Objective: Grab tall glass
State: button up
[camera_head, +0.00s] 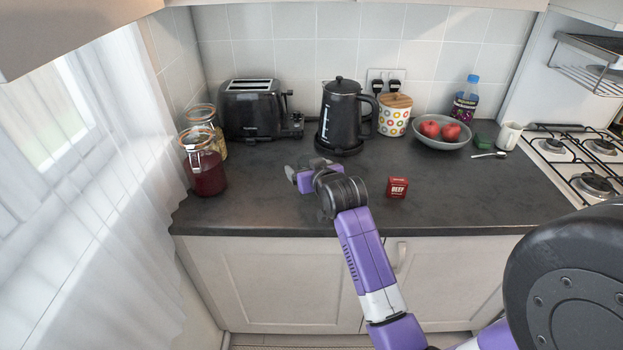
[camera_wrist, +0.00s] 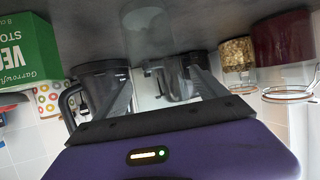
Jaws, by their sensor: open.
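In the wrist view, which appears upside down, a faint see-through shape that looks like the tall glass (camera_wrist: 150,28) stands on the dark counter, ahead of and roughly between my fingers. My gripper (camera_wrist: 160,76) is open, with a dark finger on each side and nothing visibly held. I cannot tell the gap between the fingertips and the glass. In the head view my gripper (camera_head: 299,174) is low over the counter, in front of the kettle and toaster. The glass cannot be made out clearly there.
A black kettle (camera_head: 341,117) and toaster (camera_head: 252,108) stand behind my gripper. A jar of red contents (camera_head: 206,172) is at left. A small red box (camera_head: 397,188) sits right of my arm. A green box (camera_wrist: 27,55) is close in the wrist view. A fruit bowl (camera_head: 430,144) is farther right.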

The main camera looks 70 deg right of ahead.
jog(key=shift+w+d+f, duration=0.15)
jog(key=shift+w+d, duration=0.1)
jog(key=shift+c, duration=0.2)
jog(key=c, duration=1.4)
jog(key=shift+c, duration=1.1)
